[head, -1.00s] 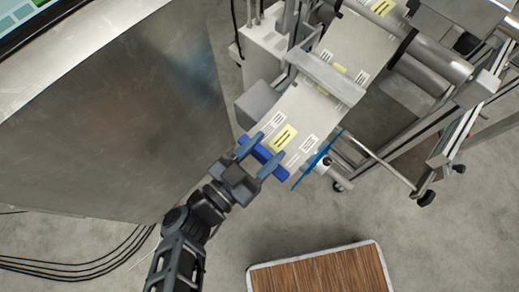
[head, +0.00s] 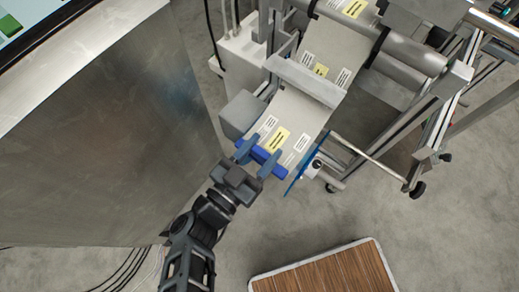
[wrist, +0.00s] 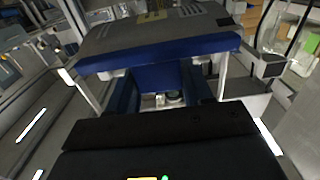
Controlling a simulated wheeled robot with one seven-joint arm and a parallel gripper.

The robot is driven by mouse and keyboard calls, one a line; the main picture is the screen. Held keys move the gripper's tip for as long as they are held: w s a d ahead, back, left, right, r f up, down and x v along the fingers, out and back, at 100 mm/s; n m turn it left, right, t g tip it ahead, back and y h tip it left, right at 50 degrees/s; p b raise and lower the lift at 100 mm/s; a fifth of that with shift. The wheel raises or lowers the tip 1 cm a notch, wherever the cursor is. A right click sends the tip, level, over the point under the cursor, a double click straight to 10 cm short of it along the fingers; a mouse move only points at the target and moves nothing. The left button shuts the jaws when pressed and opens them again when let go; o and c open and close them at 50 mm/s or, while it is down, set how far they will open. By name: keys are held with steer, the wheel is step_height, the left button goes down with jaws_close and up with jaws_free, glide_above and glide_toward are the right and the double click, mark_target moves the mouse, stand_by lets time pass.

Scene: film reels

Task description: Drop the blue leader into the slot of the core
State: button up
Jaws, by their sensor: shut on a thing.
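The blue leader (head: 266,158) is a dark blue bar across the free end of a pale printed web.
The web passes under a metal bar (head: 307,80) and grey rollers (head: 400,48) at the upper right. A large metal cabinet (head: 105,130) stands close on the left. A wood-topped table (head: 325,274) is at the bottom. Floor between is clear.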

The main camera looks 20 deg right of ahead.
steer(key=shift+d, duration=0.1)
steer(key=w+d+f+b, duration=0.1)
steer(key=w+d+f, duration=0.2)
steer(key=w+d, duration=0.2)
steer(key=shift+w+d+b, duration=0.3)
steer(key=shift+d+b, duration=0.1)
steer(key=shift+d, duration=0.85)
stand_by(0.9)
steer(key=shift+f, duration=0.1)
